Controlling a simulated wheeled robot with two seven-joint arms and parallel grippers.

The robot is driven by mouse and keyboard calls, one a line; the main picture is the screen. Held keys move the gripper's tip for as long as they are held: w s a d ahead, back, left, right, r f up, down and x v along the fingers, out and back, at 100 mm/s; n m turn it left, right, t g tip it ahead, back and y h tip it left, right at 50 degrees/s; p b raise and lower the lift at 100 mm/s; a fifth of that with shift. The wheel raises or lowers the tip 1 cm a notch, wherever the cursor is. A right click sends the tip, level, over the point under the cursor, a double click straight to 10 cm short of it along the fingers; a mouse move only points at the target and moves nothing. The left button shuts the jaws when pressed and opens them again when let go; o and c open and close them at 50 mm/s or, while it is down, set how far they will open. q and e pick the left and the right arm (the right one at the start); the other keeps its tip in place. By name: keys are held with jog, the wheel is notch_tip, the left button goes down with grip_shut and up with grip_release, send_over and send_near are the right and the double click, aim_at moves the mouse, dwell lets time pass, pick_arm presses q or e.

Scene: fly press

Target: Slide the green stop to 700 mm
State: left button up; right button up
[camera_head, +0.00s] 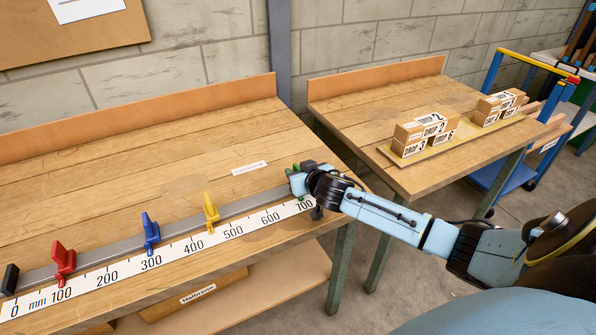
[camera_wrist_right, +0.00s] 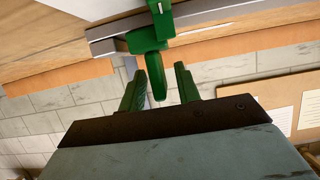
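The green stop (camera_wrist_right: 158,62) sits on the grey rail near its right end. My right gripper (camera_head: 303,178) is over that end, by the 700 mark of the white scale (camera_head: 232,239). In the right wrist view my right gripper (camera_wrist_right: 160,70) has its two green fingers apart, with the stop's rounded upright tab between them. Gaps show beside the tab. In the head view the gripper mostly hides the stop, so its exact reading is unclear. My left gripper is not in view.
A yellow stop (camera_head: 211,211), blue stop (camera_head: 151,232) and red stop (camera_head: 63,262) stand along the rail (camera_head: 185,222). A black end block (camera_head: 10,280) is at its left. A second bench (camera_head: 352,105) at right holds a tray of boxes (camera_head: 425,130).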

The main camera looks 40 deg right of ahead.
jog(key=shift+s+a+r, duration=0.1)
jog(key=shift+s+r, duration=0.15)
jog(key=shift+s, duration=0.25)
jog(key=p+v, duration=0.2)
jog(key=v, duration=1)
jog(key=shift+s, duration=0.15)
